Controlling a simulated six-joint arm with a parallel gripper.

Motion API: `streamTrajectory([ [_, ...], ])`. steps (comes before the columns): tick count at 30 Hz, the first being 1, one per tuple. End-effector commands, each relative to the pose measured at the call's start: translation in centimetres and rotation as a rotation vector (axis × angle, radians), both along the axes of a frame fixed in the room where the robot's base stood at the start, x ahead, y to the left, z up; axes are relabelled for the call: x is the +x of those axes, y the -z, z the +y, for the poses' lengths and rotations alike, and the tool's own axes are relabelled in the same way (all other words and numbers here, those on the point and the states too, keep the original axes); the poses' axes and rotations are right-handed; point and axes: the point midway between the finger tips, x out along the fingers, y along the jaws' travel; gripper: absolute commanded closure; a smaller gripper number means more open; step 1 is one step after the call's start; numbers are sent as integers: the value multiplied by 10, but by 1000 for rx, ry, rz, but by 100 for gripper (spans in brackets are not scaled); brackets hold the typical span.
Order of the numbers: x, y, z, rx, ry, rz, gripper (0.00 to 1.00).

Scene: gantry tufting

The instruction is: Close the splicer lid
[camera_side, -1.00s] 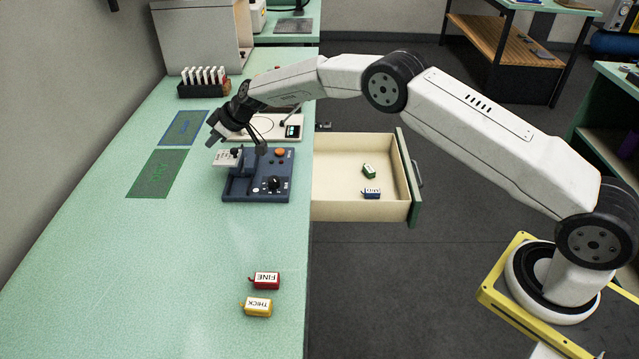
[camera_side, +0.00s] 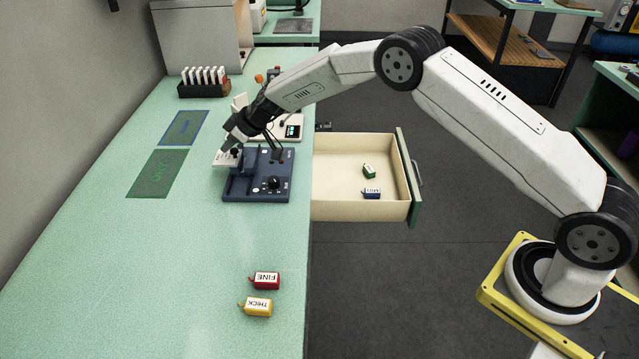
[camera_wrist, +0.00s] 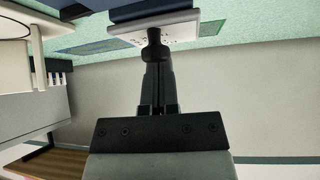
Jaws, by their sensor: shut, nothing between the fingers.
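The splicer (camera_side: 257,187) is a dark blue box with a black dial, near the right edge of the green bench in the side view. A pale lid plate (camera_side: 225,160) with a black knob sticks out at its left end, and looks open. The plate (camera_wrist: 180,31) also shows at the top of the wrist view. My gripper (camera_side: 230,141) points down and left at the plate, close to the knob. In the wrist view its shut fingers (camera_wrist: 155,62) reach toward the black knob (camera_wrist: 153,37). I cannot tell whether they touch it.
An open drawer (camera_side: 345,207) juts out right of the splicer, with a green and a blue tagged piece inside. A red FINE (camera_side: 265,280) and a yellow THICK piece (camera_side: 257,306) lie at the front. A black rack (camera_side: 203,89) stands behind. The bench's front left is clear.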

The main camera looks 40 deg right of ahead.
Motion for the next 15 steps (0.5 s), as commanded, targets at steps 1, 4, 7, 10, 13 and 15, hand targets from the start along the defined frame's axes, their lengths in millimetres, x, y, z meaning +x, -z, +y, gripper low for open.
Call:
streamTrajectory([
  [1,0,0,0,0,0,0,100],
  [4,0,0,0,-1,1,0,100],
  [7,0,0,0,-1,1,0,100],
  [10,0,0,-1,-1,1,0,100],
  [13,-2,-1,-3,0,0,0,100],
  [15,-5,-1,-7,0,0,0,100],
])
